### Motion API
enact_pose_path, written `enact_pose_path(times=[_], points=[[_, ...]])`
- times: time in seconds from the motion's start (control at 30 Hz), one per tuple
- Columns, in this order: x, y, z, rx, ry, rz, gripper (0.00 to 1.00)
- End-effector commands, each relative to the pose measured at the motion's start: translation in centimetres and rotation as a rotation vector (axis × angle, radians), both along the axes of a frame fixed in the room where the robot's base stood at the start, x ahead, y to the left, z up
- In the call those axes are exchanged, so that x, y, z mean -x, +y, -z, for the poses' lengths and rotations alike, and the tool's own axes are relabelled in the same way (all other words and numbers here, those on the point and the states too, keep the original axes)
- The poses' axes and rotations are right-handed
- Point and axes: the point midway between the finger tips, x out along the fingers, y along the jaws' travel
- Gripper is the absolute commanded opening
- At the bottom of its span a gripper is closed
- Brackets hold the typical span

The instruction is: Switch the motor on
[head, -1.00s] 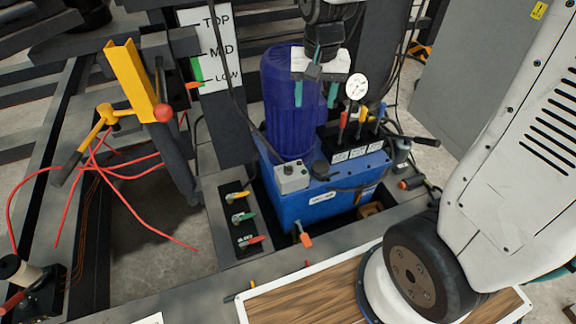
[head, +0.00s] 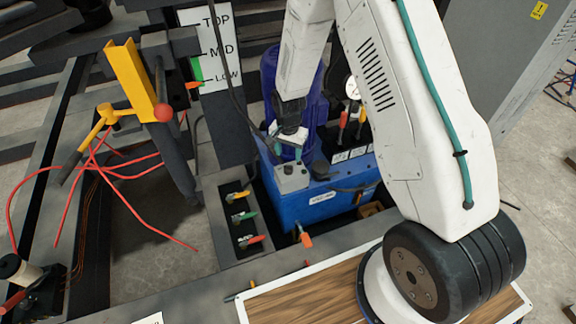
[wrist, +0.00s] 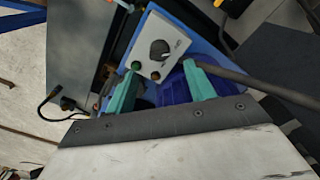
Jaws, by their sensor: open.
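The small grey switch box (head: 292,179) sits on top of the blue hydraulic unit (head: 300,210), in front of the blue motor (head: 268,80). The wrist view shows the box (wrist: 178,33) with a round black knob (wrist: 159,50), a green button or lamp (wrist: 136,66) and an amber one (wrist: 155,75). My gripper (head: 288,152) is open and empty, just behind and above the box. In the wrist view its teal fingers (wrist: 162,75) spread near the box's lower edge. Whether they touch it, I cannot tell. The lettering by the knob is too small to read.
Valve levers (head: 343,122) stand right of the motor, partly hidden by my arm. Colored handles (head: 240,216) sit on a plate at left. A black cable (head: 235,85) hangs left of the motor. A yellow lever post (head: 130,80) and red hoses (head: 100,165) stand farther left.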

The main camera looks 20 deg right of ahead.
Motion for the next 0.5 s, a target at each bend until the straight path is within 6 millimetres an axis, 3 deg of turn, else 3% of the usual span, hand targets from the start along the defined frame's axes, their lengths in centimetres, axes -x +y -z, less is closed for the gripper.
enact_pose_path(times=[0.3, 0.5], points=[[0.1, 0.0, 5.0, 0.001, 0.004, 0.000, 0.54], [0.1, 0.0, 6.9, 0.000, 0.001, -0.001, 0.54]])
